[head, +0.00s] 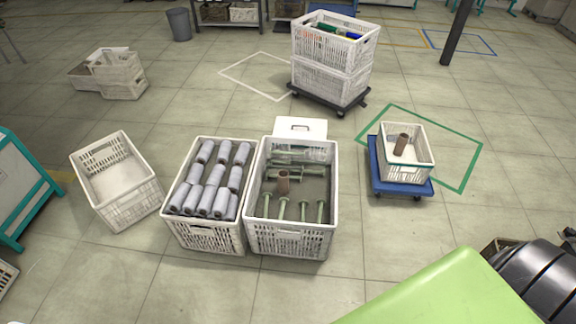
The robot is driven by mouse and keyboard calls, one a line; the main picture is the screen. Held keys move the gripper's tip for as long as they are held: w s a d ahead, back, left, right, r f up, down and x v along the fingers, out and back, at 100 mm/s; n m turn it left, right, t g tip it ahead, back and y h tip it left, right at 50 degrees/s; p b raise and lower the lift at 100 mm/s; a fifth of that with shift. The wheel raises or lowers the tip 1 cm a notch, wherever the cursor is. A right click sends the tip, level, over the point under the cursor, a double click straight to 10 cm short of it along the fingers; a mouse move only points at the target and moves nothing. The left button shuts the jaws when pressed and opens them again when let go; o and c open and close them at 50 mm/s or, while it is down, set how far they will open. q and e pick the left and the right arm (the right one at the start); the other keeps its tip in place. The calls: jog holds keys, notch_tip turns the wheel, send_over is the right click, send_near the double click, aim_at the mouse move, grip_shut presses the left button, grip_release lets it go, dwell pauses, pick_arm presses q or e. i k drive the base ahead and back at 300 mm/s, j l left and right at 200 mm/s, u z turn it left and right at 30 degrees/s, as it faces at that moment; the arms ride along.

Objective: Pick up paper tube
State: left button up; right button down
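A second brown paper tube (401,144) sits tilted in a small white crate (407,173) on a blue dolly (385,187) at the right. Neither of my grippers is in view, and nothing touches either tube.
A crate of grey-white wound rolls (205,200) adjoins the bobbin crate. An empty white crate (117,182) stands left of it. Stacked crates (329,75) stand on a black dolly behind. A green panel (440,295) fills the lower right. Floor in front of the crates is clear.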

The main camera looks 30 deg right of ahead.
aim_at(283, 175)
jog(key=i+l, duration=0.15)
jog(key=l, duration=0.2)
jog(key=i+l, duration=0.15)
jog(key=l, duration=0.25)
jog(key=i+l, duration=0.15)
jog(key=l, duration=0.2)
jog(key=i+l, duration=0.15)
jog(key=l, duration=0.25)
jog(key=i+l, duration=0.15)
jog(key=l, duration=0.2)
jog(key=i+l, duration=0.15)
jog(key=l, duration=0.2)
jog(key=i+l, duration=0.1)
jog(key=l, duration=1.3)
jog(key=i+l+z, duration=0.1)
jog(key=l, duration=0.6)
